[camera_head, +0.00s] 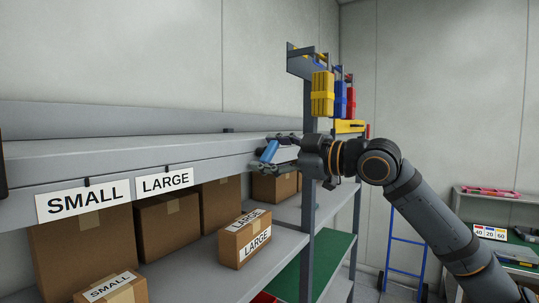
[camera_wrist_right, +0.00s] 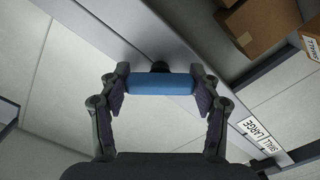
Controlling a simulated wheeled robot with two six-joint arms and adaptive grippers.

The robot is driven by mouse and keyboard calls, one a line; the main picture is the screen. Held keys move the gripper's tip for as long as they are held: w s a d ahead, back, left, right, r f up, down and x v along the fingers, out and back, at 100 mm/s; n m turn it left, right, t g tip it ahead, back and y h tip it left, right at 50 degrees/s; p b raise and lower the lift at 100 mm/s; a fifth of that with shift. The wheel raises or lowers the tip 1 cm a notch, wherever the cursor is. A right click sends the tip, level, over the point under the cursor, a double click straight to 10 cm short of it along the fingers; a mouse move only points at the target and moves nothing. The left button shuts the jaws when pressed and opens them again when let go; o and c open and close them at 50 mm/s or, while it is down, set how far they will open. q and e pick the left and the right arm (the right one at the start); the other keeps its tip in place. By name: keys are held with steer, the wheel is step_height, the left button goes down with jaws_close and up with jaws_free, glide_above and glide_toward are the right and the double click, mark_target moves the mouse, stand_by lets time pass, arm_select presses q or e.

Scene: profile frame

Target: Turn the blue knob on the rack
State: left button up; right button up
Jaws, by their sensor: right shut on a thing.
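The blue knob (camera_head: 269,151) is a short blue cylinder at the front beam of the grey rack (camera_head: 120,160), just right of the LARGE sign. It also shows in the right wrist view (camera_wrist_right: 159,84), lying between the two fingers. My right gripper (camera_head: 272,152) reaches in from the right and is shut on the knob, one finger at each end of it. In the right wrist view a dark round mount shows behind the knob at the beam. In the head view the knob is tilted and partly covered by the fingers.
Cardboard boxes (camera_head: 168,224) stand on the shelf below the beam, one labelled LARGE (camera_head: 245,238) near its front edge. A rack upright (camera_head: 308,220) stands close to my right wrist. Yellow, blue and red bins hang above it. A blue trolley (camera_head: 406,245) stands at the back right.

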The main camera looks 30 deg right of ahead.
steer(key=n, duration=0.5)
steer(key=shift+n, duration=2.4)
steer(key=o, duration=1.2)
steer(key=shift+c, duration=0.2)
